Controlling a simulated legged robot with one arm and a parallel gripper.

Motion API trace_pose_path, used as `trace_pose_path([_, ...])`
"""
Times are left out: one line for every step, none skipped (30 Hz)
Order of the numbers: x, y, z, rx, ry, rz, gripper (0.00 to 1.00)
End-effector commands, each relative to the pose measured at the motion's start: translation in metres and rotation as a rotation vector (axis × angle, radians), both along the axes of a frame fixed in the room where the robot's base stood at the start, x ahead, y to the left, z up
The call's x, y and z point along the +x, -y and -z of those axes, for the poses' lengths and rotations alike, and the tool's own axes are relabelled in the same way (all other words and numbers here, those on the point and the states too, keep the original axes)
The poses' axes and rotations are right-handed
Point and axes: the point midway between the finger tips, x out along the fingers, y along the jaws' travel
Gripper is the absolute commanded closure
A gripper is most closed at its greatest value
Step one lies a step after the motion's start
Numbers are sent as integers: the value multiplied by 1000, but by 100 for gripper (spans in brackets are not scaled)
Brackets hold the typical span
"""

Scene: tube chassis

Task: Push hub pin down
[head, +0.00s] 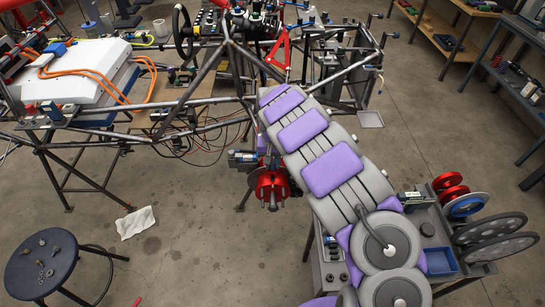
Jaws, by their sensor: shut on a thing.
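A red hub (267,184) sits at the chassis's near side, left of my arm, with metal pins sticking out toward the camera. Which of these is the hub pin is too small to tell. My grey and purple arm reaches from the lower right up to the chassis and covers the area right of the hub. My gripper does not show; the arm hides that area. Whether anything touches the hub pin cannot be seen.
The tube chassis (187,101) spans the upper left, with cables hanging below it. A dark box (243,159) is beside the hub. A cart with a blue tray (441,261) and wheels (497,237) stands right.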

Motion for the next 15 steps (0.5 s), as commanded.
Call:
trace_pose_path([-1,0,3,0,-3,-1,100])
trace_pose_path([-1,0,3,0,-4,-1,100])
trace_pose_path([-1,0,3,-1,-4,-1,100])
trace_pose_path([-1,0,3,0,-4,-1,100])
trace_pose_path([-1,0,4,0,-4,-1,100])
trace_pose_path([-1,0,4,0,-5,-1,100])
trace_pose_path([-1,0,4,0,-5,-1,75])
trace_pose_path([-1,0,4,0,-6,-1,72])
trace_pose_path([-1,0,4,0,-6,-1,68])
trace_pose_path([-1,0,4,0,-5,-1,65])
trace_pose_path([-1,0,4,0,-5,-1,62])
trace_pose_path([-1,0,3,0,-5,0,58])
trace_pose_path([-1,0,3,0,-4,0,55])
trace_pose_path([-1,0,3,0,-4,0,53])
trace_pose_path([-1,0,3,0,-4,0,50])
